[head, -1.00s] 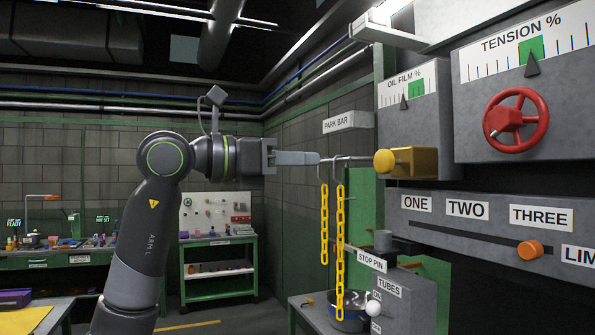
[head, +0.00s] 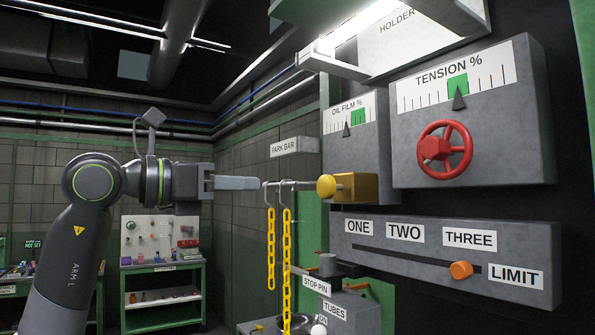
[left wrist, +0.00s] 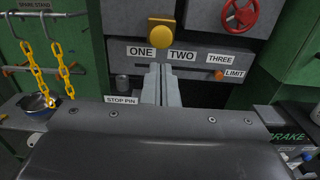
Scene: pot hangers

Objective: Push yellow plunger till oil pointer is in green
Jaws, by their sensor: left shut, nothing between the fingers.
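The yellow plunger (head: 327,187) has a round knob that sticks out of a yellow block (head: 357,188) under the oil film gauge (head: 349,124). The gauge's black pointer (head: 347,130) stands left of the green band (head: 358,118). My left gripper (head: 258,183) is shut and empty, left of the knob and apart from it in the head view. In the left wrist view the shut fingers (left wrist: 161,70) point toward the panel, and the knob (left wrist: 162,32) shows just beyond their tips. My right gripper is not in view.
Yellow chains (head: 287,245) hang from hooks by the park bar (head: 294,147), close to my left fingertips. A red wheel (head: 444,149) and an orange slider knob (head: 461,270) are on the panel at right. A stop pin (head: 327,265) stands below the plunger.

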